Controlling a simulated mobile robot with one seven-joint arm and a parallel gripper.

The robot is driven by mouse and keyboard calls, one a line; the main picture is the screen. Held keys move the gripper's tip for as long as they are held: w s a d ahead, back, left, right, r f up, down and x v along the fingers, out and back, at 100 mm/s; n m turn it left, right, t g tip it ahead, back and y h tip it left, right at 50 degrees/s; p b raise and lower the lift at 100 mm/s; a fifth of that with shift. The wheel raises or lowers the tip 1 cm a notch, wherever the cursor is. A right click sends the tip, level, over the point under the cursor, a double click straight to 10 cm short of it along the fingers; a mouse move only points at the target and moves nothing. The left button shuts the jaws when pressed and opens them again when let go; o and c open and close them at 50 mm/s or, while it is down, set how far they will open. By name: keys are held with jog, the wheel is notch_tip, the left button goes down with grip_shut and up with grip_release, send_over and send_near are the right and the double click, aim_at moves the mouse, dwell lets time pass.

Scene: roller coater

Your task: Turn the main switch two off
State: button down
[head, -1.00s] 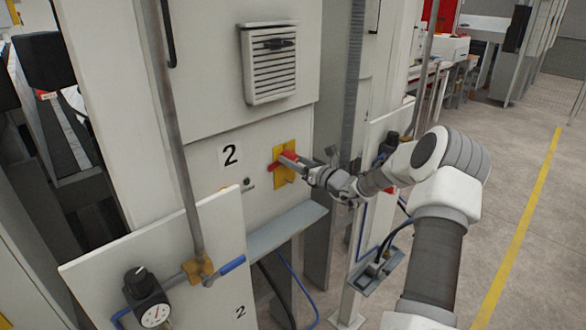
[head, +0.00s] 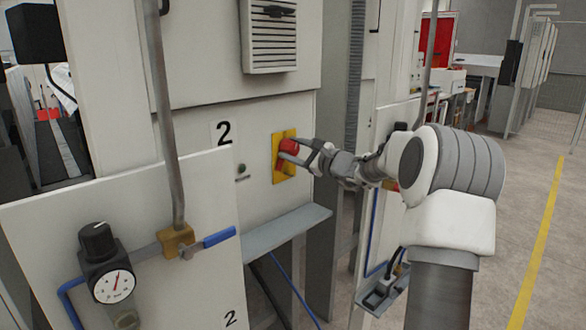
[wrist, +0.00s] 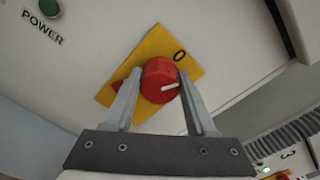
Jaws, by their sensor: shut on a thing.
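The main switch of cabinet 2 is a red rotary knob (head: 289,147) on a yellow plate (head: 279,172), to the right of the black number 2. In the wrist view the knob (wrist: 158,80) has a white pointer line aimed to the right, a little below the "0" mark (wrist: 180,56) on the plate's upper right. A bit of red shows at the plate's left corner. My gripper (head: 296,152) reaches in from the right and is shut on the knob. Its two fingers (wrist: 160,86) lie on either side of the knob in the wrist view.
A green POWER button (wrist: 49,8) is left of the switch. A grey ledge (head: 285,232) juts out below it. A pressure gauge (head: 114,286) and a blue-handled valve (head: 218,237) are at the front left. Open floor (head: 500,240) lies to the right.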

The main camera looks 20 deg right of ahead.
jog(key=n+b, duration=0.1)
jog(key=b, duration=0.1)
jog(key=n+b, duration=0.1)
jog(key=b, duration=0.1)
jog(key=n+b, duration=0.2)
jog(key=b, duration=0.1)
jog(key=shift+f, duration=0.25)
jog(key=shift+r+n+b, duration=0.1)
jog(key=shift+n+b, duration=0.4)
jog(key=shift+b, duration=0.05)
jog(key=shift+r, duration=0.1)
jog(key=shift+c, duration=1.1)
grip_release()
jog(key=v, duration=1.7)
jog(key=shift+s, duration=0.2)
